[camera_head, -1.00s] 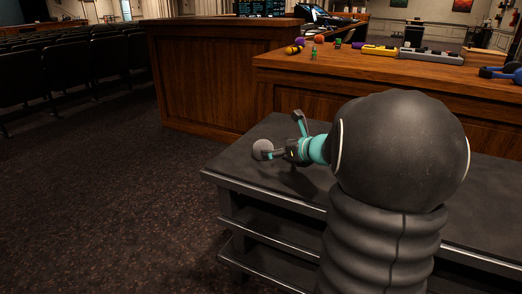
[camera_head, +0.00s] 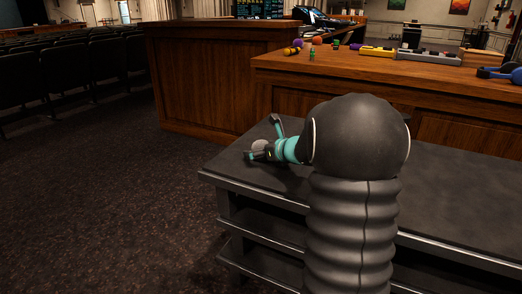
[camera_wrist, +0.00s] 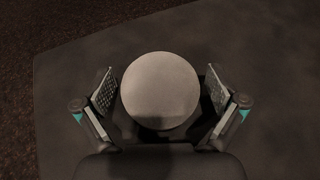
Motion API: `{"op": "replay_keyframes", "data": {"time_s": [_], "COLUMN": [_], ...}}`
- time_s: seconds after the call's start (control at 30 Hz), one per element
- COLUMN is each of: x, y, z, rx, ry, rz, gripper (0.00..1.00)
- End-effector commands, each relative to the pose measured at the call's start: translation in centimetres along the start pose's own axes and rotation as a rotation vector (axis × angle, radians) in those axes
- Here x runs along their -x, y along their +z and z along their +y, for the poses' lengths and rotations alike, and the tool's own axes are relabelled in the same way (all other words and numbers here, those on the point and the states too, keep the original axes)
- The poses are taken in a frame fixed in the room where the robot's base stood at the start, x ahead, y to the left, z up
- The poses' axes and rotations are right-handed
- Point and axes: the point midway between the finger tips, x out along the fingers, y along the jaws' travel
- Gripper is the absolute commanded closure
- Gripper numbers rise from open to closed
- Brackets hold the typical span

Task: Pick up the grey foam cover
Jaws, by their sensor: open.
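The grey foam cover (camera_wrist: 160,88) is a round, pale grey ball in the wrist view. It sits on the dark table top close to the table's left corner. My gripper (camera_wrist: 160,98) is open, with one finger on each side of the cover. A small gap shows between each finger pad and the cover. In the head view my gripper (camera_head: 262,142) is at the left end of the dark table, and the cover (camera_head: 259,147) shows partly behind its fingers.
The dark table (camera_head: 450,200) has free room to the right of my arm. Behind it, a wooden desk (camera_head: 440,85) holds small coloured items, a yellow and grey device (camera_head: 378,51) and blue headphones (camera_head: 497,73). The table's left edge drops to carpet (camera_head: 110,190).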

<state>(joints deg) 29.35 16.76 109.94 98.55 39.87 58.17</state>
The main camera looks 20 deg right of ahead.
Motion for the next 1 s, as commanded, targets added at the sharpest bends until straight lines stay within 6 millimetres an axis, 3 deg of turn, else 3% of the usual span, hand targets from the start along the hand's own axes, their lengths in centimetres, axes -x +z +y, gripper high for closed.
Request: {"op": "replay_keyframes", "data": {"time_s": [0.07,0.2,0.27,0.73,1.0], "x": [0.0,0.0,0.0,0.2,1.5], "y": [0.0,0.0,0.0,0.4,3.5], "z": [0.0,0.0,0.0,0.0,-0.1], "rx": [0.000,0.000,0.000,0.001,0.003], "ry": [0.000,0.000,0.000,0.000,-0.001], "rz": [0.000,0.000,0.000,0.000,-0.002], "gripper": [0.05,0.38,0.49,0.49,0.49]}}
